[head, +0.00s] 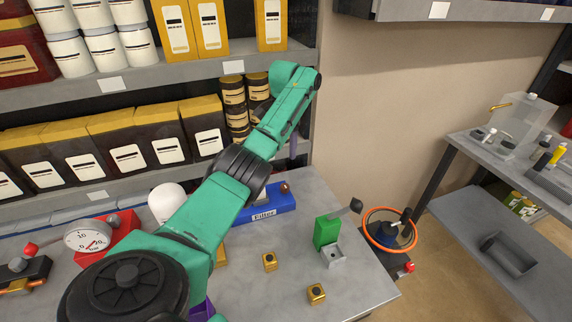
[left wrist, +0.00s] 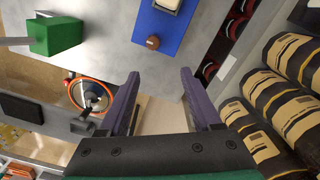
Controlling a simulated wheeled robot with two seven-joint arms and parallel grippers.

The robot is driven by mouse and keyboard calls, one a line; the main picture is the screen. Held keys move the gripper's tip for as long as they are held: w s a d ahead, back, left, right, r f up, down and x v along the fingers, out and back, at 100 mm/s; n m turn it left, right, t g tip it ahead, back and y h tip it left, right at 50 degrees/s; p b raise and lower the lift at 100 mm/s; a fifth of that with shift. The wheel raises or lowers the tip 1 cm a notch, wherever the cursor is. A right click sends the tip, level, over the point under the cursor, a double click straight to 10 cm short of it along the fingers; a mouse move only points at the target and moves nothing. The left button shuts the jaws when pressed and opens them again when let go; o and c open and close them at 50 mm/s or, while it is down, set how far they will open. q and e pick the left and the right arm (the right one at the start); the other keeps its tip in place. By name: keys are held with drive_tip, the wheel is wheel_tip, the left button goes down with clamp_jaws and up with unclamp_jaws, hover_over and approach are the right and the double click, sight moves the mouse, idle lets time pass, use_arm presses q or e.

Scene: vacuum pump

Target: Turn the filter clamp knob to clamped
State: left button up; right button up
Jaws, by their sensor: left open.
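The blue filter base labelled "Filter" (head: 265,211) sits on the grey bench, partly behind my left arm in the head view. A small reddish-brown knob (head: 285,188) is at its right end. In the left wrist view the blue base (left wrist: 168,30) is at the top, with the round brown knob (left wrist: 152,42) near its lower end. My left gripper (left wrist: 158,76) is open and empty. Its fingers are apart from the knob, which shows beyond the fingertips. I cannot tell the knob's clamp position. My right gripper is not in view.
A green block with a grey lever (head: 327,231) stands right of the filter. An orange ring (head: 370,234) is beyond the bench's right edge. A pressure gauge (head: 88,236) is at the left. Stocked shelves (head: 130,80) rise behind the bench, close to my left arm.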

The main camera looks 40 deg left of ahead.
use_arm(q)
drive_tip(key=p, duration=0.2)
approach(285, 185)
drive_tip(key=shift+s+d+f, duration=0.2)
drive_tip(key=shift+s+d, duration=0.25)
drive_tip(key=shift+s, duration=0.1)
drive_tip(key=f, duration=0.5)
drive_tip(key=shift+w+a+f, duration=0.3)
drive_tip(key=shift+w+a, duration=0.1)
wheel_tip(285, 185, down, 3)
drive_tip(key=shift+w+a+r+b, duration=0.1)
drive_tip(key=shift+w+b, duration=0.05)
drive_tip(key=shift+b, duration=0.55)
drive_tip(key=shift+c, duration=0.9)
clamp_jaws()
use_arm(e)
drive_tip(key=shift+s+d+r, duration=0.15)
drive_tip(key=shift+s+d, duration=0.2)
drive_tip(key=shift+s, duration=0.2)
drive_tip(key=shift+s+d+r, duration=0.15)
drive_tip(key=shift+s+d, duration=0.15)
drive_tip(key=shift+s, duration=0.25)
